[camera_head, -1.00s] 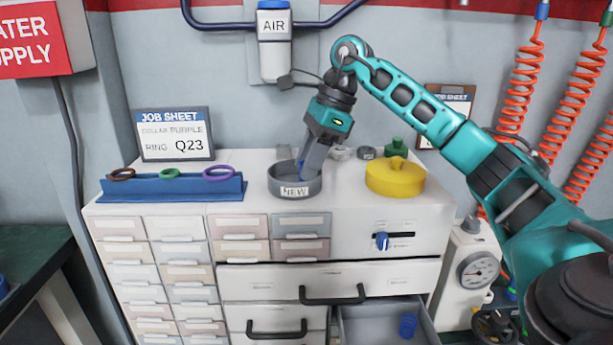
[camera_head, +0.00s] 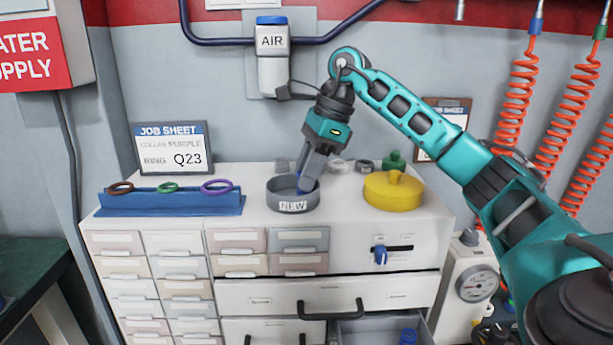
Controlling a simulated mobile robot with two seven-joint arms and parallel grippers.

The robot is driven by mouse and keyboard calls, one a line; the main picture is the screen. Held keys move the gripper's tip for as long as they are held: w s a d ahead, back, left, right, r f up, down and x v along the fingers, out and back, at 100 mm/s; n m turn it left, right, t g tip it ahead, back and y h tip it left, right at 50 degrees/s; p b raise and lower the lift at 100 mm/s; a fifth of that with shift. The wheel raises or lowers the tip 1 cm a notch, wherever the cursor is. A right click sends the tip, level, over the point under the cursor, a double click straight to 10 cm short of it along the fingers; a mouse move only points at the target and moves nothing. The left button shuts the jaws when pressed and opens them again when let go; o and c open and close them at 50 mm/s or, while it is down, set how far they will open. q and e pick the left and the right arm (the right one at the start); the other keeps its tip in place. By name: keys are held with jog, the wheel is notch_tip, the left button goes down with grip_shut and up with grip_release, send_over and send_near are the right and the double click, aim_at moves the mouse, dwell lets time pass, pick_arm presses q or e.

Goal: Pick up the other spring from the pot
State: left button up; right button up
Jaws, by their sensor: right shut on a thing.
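The grey round pot (camera_head: 292,203) stands on top of the white cabinet, with a label on its front. My right gripper (camera_head: 303,182) reaches down into the pot from above, its fingers tilted and their tips inside the rim. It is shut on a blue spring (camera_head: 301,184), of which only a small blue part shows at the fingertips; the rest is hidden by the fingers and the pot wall. Another blue spring-like piece (camera_head: 408,337) stands in the open drawer below. My left gripper is not in view.
A yellow lidded pot (camera_head: 394,191) stands right of the grey pot. A blue rack (camera_head: 170,203) with brown, green and purple rings is at the left. Small grey parts and a green piece (camera_head: 394,159) are behind. The open drawer (camera_head: 375,327) juts out below.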

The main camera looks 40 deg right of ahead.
notch_tip(320, 180, up, 19)
jog(key=p, duration=0.5)
jog(key=shift+r, duration=0.15)
